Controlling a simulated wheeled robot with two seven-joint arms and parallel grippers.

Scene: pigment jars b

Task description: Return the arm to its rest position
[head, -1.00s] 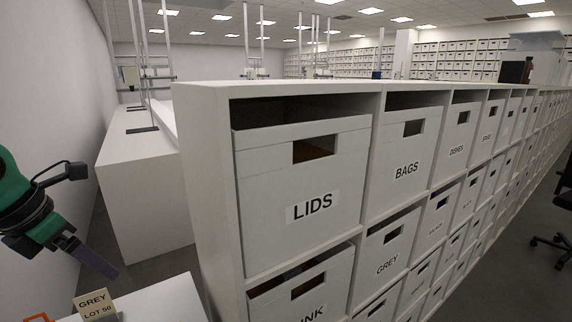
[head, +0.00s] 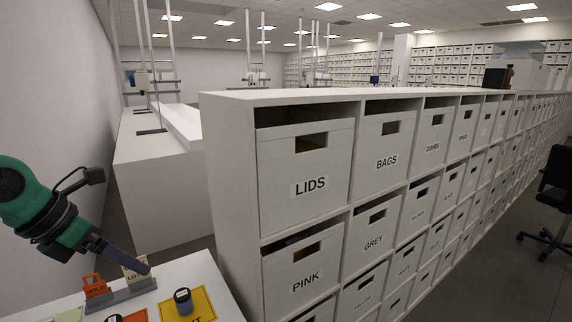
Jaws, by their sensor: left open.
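My left arm comes in from the left, green and black. Its gripper (head: 124,259) is open, with nothing visible in it, and points down to the right above the back of a white table (head: 204,269). In the picture its dark finger overlaps the cream LOT card (head: 134,274); I cannot tell whether they touch. My right gripper is out of view.
An orange HOLD tag (head: 95,286) and the card stand in a grey holder (head: 127,292). A dark-lidded jar (head: 183,302) stands on a yellow mat (head: 205,304). White shelving with labelled boxes, such as LIDS (head: 306,170), rises just beyond. A wall borders the left.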

